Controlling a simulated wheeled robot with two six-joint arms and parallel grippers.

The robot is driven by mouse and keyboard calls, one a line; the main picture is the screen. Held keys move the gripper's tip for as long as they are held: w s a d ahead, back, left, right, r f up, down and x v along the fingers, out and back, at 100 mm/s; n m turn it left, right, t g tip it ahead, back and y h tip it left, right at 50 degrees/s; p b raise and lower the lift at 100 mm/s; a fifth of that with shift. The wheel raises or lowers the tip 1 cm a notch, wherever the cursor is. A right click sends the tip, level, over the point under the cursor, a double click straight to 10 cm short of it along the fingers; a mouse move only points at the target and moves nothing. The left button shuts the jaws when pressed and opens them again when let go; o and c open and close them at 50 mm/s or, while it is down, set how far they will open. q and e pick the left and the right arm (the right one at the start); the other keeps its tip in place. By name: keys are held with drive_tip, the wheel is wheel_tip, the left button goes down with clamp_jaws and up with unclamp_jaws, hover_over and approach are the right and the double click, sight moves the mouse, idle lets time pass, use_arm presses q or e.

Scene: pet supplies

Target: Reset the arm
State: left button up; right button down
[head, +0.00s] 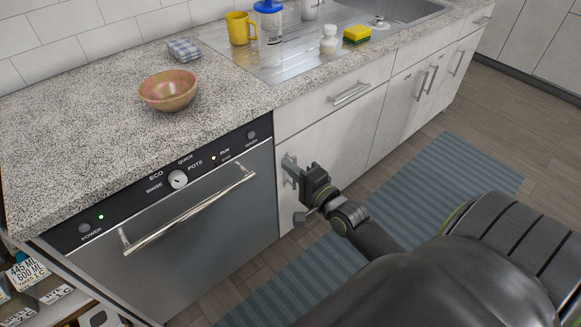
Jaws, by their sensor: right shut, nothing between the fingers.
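My right arm comes in from the lower right. My right gripper (290,171) is in front of the white cabinet door (337,138) just right of the dishwasher. It is shut with nothing held. I cannot tell whether its tips touch the door. My left gripper is not in view.
The dishwasher (190,235) is closed, with a bar handle (190,210). On the counter (90,130) are a bowl (168,91) and a folded cloth (184,50). A yellow mug (240,28), blue-lidded container (270,30), white bottle (328,40) and sponge (357,34) stand near the sink. A striped mat (440,180) lies on the floor.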

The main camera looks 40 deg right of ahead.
idle(0.3)
drive_tip(key=s+d+f+n+g+h+p, duration=0.1)
drive_tip(key=s+f+n+g, duration=0.2)
drive_tip(key=f, duration=0.6)
drive_tip(key=s+d+f+n+g+h+p, duration=0.15)
drive_tip(key=s+f, duration=0.25)
drive_tip(key=f, duration=0.5)
drive_tip(key=s+d+f+n+g+p, duration=0.1)
drive_tip(key=s+f+n+g, duration=0.25)
drive_tip(key=f, duration=0.55)
drive_tip(key=s+a+f+n+g, duration=0.2)
drive_tip(key=s+f, duration=0.3)
drive_tip(key=s, duration=0.5)
drive_tip(key=s+a+f+n+g+p, duration=0.1)
drive_tip(key=s+f+n+g, duration=0.2)
drive_tip(key=s, duration=0.7)
drive_tip(key=s+a+f+n+g+p, duration=0.1)
drive_tip(key=s+a+f+n+g, duration=0.1)
drive_tip(key=s+f, duration=0.6)
drive_tip(key=shift+s+a+n+g, duration=0.3)
drive_tip(key=shift+s+n+g, duration=0.5)
drive_tip(key=shift+s+g, duration=0.15)
drive_tip(key=shift+f, duration=0.1)
